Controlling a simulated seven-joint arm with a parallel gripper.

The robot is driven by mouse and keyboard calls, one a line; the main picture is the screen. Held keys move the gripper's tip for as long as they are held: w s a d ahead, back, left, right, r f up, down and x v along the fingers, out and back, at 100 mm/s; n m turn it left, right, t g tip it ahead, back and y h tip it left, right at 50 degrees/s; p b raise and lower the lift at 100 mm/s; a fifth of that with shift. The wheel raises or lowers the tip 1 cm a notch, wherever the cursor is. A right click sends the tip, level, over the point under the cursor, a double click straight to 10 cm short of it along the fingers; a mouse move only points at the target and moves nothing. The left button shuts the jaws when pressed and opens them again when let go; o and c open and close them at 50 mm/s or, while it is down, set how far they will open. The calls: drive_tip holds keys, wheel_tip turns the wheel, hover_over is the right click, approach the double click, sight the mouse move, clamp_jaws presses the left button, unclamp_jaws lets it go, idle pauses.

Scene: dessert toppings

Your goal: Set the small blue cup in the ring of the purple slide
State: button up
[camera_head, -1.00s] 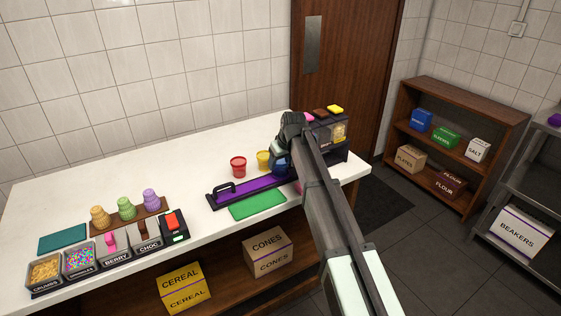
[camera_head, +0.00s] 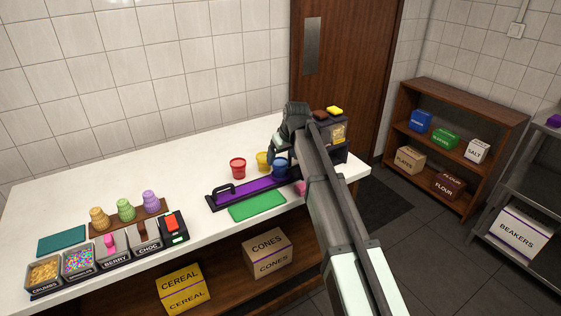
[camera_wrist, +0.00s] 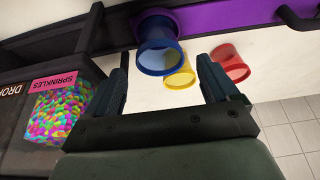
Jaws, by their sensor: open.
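The blue cup (camera_head: 281,171) stands at the right end of the purple slide (camera_head: 243,190). In the wrist view the blue cup (camera_wrist: 158,58) shows its open mouth, at the end of the purple slide (camera_wrist: 235,12). It looks seated in the slide's end, but the ring is mostly hidden by the cup, so I cannot tell how fully it sits. My gripper (camera_wrist: 168,80) is open and empty, with its fingers apart and the cup beyond their tips. In the head view my gripper (camera_head: 273,152) is just behind and above the cup.
A red cup (camera_head: 238,168) and a yellow cup (camera_head: 263,160) stand behind the slide. A green mat (camera_head: 257,206) lies in front of it. A dark dispenser (camera_wrist: 25,120) with sprinkles is close to my gripper at the wrist view's left. The counter's middle is clear.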

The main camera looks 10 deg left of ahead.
drive_tip(key=v, duration=0.7)
drive_tip(key=shift+r, duration=0.25)
drive_tip(key=shift+s+d, duration=0.1)
drive_tip(key=s+a+f+g+y, duration=0.2)
drive_tip(key=s+f, duration=0.5)
drive_tip(key=s, duration=0.3)
drive_tip(key=s+a+f+g+y, duration=0.1)
drive_tip(key=s+f+g+y, duration=0.15)
drive_tip(key=s+f, duration=0.55)
drive_tip(key=s+d+f+m+g+h, duration=0.1)
drive_tip(key=s+d+f+m+h, duration=0.2)
drive_tip(key=d+f, duration=1)
drive_tip(key=s+d+f+m+g+h, duration=0.1)
drive_tip(key=s+d+f+m+h, duration=0.15)
drive_tip(key=s+d+f, duration=0.95)
drive_tip(key=s+d+f+m+g+h, duration=0.1)
drive_tip(key=s+d+f, duration=0.6)
drive_tip(key=s+f, duration=0.3)
drive_tip(key=s+d+f+m+g+h, duration=0.1)
drive_tip(key=s+d+f+m+g, duration=0.1)
drive_tip(key=s+d+f, duration=0.5)
drive_tip(key=x, duration=0.5)
drive_tip(key=shift+s+r, duration=0.25)
drive_tip(key=shift+s, duration=0.15)
